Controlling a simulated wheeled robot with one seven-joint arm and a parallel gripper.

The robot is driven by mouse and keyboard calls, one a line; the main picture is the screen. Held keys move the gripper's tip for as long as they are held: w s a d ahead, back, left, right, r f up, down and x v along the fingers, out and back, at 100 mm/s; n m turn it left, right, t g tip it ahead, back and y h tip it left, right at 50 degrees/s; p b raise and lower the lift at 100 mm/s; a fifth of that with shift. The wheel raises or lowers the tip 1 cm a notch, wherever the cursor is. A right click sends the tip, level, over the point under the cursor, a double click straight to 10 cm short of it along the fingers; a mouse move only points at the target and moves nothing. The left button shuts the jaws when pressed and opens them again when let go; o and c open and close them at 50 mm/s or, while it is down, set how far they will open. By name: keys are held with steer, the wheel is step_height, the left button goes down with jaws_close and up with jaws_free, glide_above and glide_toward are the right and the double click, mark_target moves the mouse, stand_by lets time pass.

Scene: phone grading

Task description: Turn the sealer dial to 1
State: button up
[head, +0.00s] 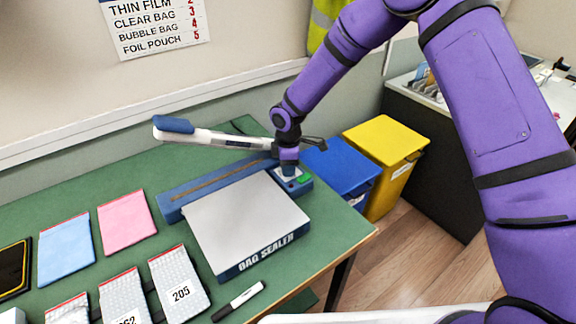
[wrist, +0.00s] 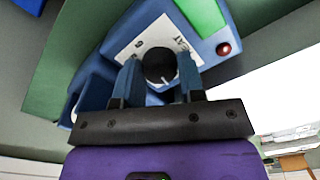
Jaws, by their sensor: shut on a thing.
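The bag sealer (head: 240,220) stands on the green table, a blue body with a grey plate and its white sealing arm raised. Its dial (wrist: 160,66) is a round black knob with a white pointer line, on a white label at the sealer's right end. My gripper (wrist: 160,80) is shut on the dial, one finger on each side. The number the pointer marks is not readable, and the fingers cover part of the label. In the head view my gripper (head: 288,170) comes down on the control panel and hides the dial.
A green panel (wrist: 203,12) and a red light (wrist: 224,48) sit beside the dial. The raised sealing arm (head: 215,138) is close to my wrist. Blue and pink pouches (head: 127,222), bubble bags (head: 178,284) and a marker (head: 238,301) lie on the table. Blue and yellow bins stand beyond its right edge.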

steer(key=shift+n, duration=0.9)
steer(key=o, duration=0.6)
steer(key=shift+o, duration=0.2)
step_height(320, 180, up, 11)
steer(key=shift+f, duration=0.1)
